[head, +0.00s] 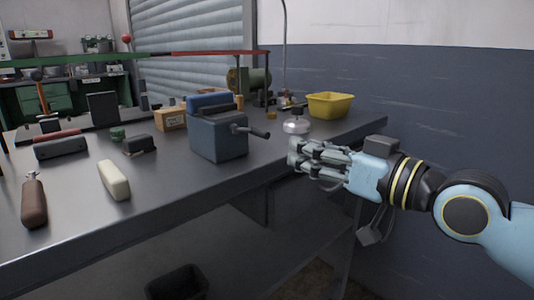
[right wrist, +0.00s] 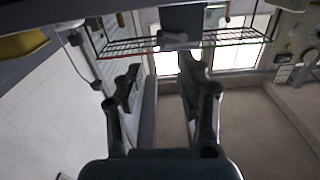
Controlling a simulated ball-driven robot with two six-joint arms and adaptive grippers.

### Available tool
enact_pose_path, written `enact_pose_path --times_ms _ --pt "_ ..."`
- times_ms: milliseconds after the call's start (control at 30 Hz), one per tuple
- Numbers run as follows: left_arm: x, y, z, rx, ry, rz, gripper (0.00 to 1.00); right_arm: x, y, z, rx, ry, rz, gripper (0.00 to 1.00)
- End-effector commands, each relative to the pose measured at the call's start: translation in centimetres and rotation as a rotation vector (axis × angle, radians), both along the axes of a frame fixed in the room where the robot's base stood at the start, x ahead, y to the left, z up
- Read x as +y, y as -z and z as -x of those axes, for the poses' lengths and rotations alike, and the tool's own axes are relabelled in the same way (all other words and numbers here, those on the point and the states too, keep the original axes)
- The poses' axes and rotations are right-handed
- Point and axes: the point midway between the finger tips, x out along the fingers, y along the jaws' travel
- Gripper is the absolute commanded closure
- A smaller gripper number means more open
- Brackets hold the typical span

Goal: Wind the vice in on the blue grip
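The vice (head: 218,138) is a dark blue-grey block near the front edge of the bench, with a crank handle (head: 252,132) sticking out to its right. The blue grip (head: 210,103) lies along the top of the vice at its back; whether the jaws touch it I cannot tell. My right gripper (head: 298,155) is to the right of the vice and its handle, by the bench's edge, apart from both. In the right wrist view its fingers (right wrist: 160,68) are spread with nothing between them. My left gripper is not in view.
On the bench (head: 165,188) are a yellow bin (head: 330,105), a pale bar (head: 114,180), a brown-handled piece (head: 34,201), a small dark block (head: 139,145) and a cardboard-coloured box (head: 171,119). The wall stands close on the right. The bench front is mostly clear.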

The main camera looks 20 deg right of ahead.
Motion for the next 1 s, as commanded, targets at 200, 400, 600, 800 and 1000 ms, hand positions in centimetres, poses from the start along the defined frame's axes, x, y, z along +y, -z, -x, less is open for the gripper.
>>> enact_pose_path --times_ms 200,400,600,800,1000 --pt "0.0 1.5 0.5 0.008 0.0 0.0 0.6 1.1 0.0 -3.2 -0.002 0.002 -0.011 0.63" --pt "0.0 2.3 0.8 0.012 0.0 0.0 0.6 2.5 -0.1 -6.9 -0.001 0.001 -0.012 0.63" --pt "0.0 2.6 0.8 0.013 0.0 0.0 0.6 3.4 -0.1 -9.3 0.001 0.0 -0.008 0.63" --pt "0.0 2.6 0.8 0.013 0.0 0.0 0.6 3.6 -0.2 -9.8 0.002 -0.001 -0.008 0.63" --pt "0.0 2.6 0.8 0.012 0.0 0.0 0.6 3.6 -0.2 -9.8 0.003 0.0 -0.008 0.67"
